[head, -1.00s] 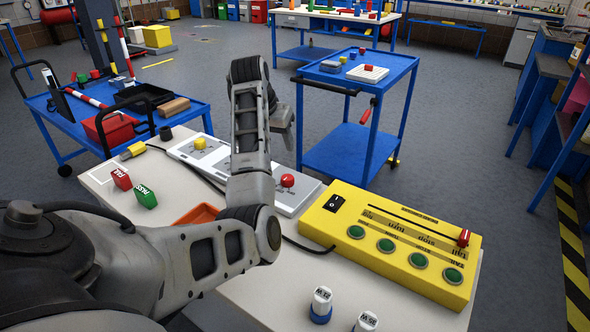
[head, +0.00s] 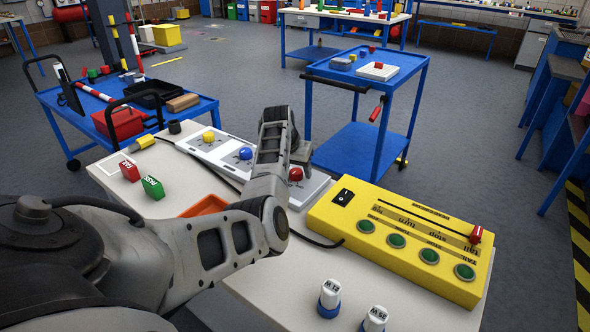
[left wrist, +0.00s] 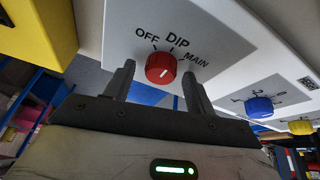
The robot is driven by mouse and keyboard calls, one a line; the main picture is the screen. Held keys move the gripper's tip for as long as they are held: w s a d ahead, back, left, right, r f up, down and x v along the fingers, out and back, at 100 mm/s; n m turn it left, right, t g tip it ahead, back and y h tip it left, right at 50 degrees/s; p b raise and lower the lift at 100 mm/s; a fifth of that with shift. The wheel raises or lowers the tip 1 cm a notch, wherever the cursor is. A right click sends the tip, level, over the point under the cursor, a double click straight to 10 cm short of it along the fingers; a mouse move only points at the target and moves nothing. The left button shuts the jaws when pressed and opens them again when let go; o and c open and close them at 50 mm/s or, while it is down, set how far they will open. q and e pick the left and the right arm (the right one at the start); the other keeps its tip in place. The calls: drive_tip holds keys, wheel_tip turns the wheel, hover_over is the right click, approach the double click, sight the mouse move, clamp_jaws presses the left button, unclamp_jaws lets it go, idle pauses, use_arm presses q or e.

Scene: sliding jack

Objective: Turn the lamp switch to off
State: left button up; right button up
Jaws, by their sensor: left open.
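The lamp switch is a red round knob (head: 296,174) on a pale panel (head: 314,187). In the left wrist view the red knob (left wrist: 160,66) has the labels OFF, DIP and MAIN around it, with OFF at the left. A short white mark shows on its face, slanting up to the right; I cannot tell exactly which label it points to. My left gripper (left wrist: 159,73) is open, with one finger on each side of the knob. I cannot tell whether they touch it. In the head view my left gripper (head: 301,153) is close to the knob, pointing down.
A blue knob (head: 245,153) and a yellow knob (head: 208,137) sit on neighbouring panels. A yellow control box (head: 370,238) with green buttons stands to the right. Red and green blocks, an orange tray (head: 204,206) and two white-topped cylinders share the table. A blue cart (head: 362,152) stands behind.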

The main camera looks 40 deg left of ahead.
use_arm(q)
drive_tip(key=c, duration=1)
